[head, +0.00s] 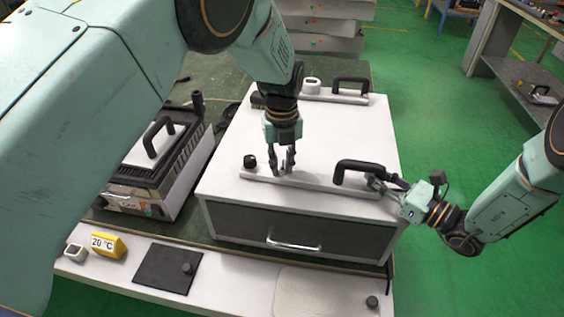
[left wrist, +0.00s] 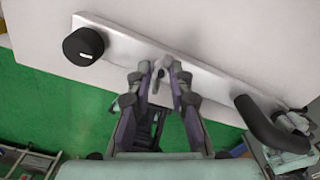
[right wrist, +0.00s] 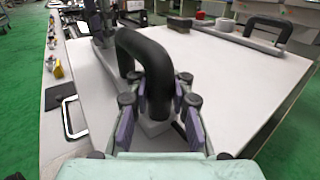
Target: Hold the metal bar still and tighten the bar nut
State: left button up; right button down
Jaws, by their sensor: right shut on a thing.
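The metal bar (head: 312,184) lies on the white top of the cabinet, with a black knob (head: 250,161) at its left end and a black handle (head: 359,166) at its right end. My left gripper (head: 283,172) points down over the bar's middle-left. In the left wrist view its fingertips (left wrist: 160,74) stand apart on either side of a small grey piece, apparently the bar nut (left wrist: 158,69), with gaps beside it. My right gripper (head: 376,183) is shut on the black handle's right end; the right wrist view shows the handle (right wrist: 152,60) between its fingers.
The white cabinet (head: 235,130) has a dark drawer front with a metal pull. A second bar with a handle (head: 350,86) lies at the back. A grill-like device (head: 150,165) stands on the left. A yellow 20 °C block (head: 107,245) and a dark plate (head: 165,270) are in front.

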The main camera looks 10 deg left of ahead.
aim_at(282, 169)
pick_arm(q)
jog(key=o, duration=0.3)
jog(key=shift+o, duration=0.2)
notch_tip(282, 169, up, 12)
dwell(0.5)
pick_arm(e)
jog(key=c, duration=1.1)
grip_release()
